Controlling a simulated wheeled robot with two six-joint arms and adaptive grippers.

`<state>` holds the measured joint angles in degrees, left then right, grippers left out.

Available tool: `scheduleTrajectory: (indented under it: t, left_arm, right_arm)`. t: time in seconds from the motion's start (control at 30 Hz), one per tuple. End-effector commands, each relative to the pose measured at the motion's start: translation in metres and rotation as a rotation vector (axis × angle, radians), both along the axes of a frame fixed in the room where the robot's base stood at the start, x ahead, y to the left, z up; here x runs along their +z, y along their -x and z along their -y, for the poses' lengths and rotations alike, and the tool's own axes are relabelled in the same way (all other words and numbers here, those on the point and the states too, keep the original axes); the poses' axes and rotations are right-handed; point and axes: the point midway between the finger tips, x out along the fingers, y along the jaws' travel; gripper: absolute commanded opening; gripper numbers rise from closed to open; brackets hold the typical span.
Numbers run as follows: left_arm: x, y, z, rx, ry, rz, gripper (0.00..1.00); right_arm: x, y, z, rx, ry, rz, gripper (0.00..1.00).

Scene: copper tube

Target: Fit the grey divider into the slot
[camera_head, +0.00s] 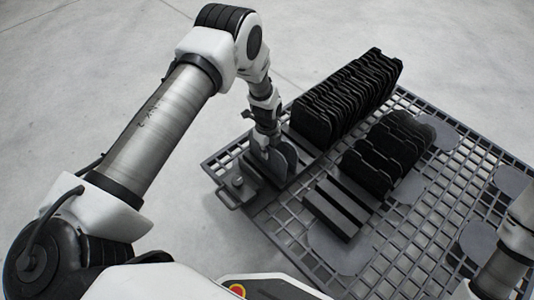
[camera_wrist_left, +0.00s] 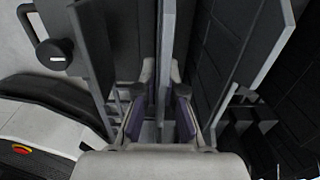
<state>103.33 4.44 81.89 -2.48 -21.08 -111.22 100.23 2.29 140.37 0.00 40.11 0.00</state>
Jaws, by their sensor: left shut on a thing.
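My left gripper (camera_head: 266,150) points down at the near left part of the grated table. It is shut on the grey divider (camera_head: 285,160), a thin plate with a rounded top edge. In the left wrist view the gripper's two fingers (camera_wrist_left: 160,112) close on the divider (camera_wrist_left: 166,55), which stands edge-on between them. Dark rack walls (camera_wrist_left: 94,50) rise on the left, and another plate (camera_wrist_left: 245,65) leans on the right. The slot and the divider's lower edge are hidden, so I cannot tell whether it is seated.
A long row of dark dividers (camera_head: 345,95) stands behind, with a shorter row (camera_head: 385,150) to its right. A low slotted block (camera_head: 338,206) lies in front. The grated table (camera_head: 400,245) has bare room at the front right. My right arm shows at the lower right edge.

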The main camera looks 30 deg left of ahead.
Motion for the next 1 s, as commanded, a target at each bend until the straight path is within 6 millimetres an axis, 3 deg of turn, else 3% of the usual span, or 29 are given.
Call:
scheduleTrajectory:
  t: [0.27, 0.3, 0.33, 0.37, 0.67, 0.77, 1.0]
  left_arm:
    - [-0.003, 0.000, 0.000, 0.000, 0.000, 0.000, 0.00]
    - [-0.002, 0.000, 0.000, 0.000, 0.000, 0.000, 0.18]
    - [-0.001, 0.000, 0.000, 0.000, 0.000, 0.000, 0.29]
    - [-0.001, 0.000, 0.000, 0.000, 0.000, 0.000, 0.33]
    - [0.001, 0.000, 0.000, 0.000, 0.000, 0.000, 0.33]
    - [0.012, 0.000, 0.000, 0.000, 0.000, 0.000, 0.33]
    - [0.073, 0.000, 0.000, -0.001, 0.000, 0.002, 0.33]
  right_arm:
    - [-0.002, 0.000, 0.000, 0.000, 0.000, 0.001, 0.33]
    - [-0.001, 0.000, 0.000, 0.000, 0.000, 0.000, 0.33]
    - [-0.001, 0.000, 0.000, 0.000, 0.000, 0.001, 0.33]
    - [-0.001, 0.000, 0.000, 0.000, 0.000, 0.001, 0.33]
    - [0.001, 0.000, 0.000, 0.000, 0.000, 0.000, 0.33]
    - [0.008, 0.000, 0.000, 0.000, 0.000, 0.001, 0.33]
    - [0.036, 0.000, 0.000, 0.000, 0.000, 0.001, 0.33]
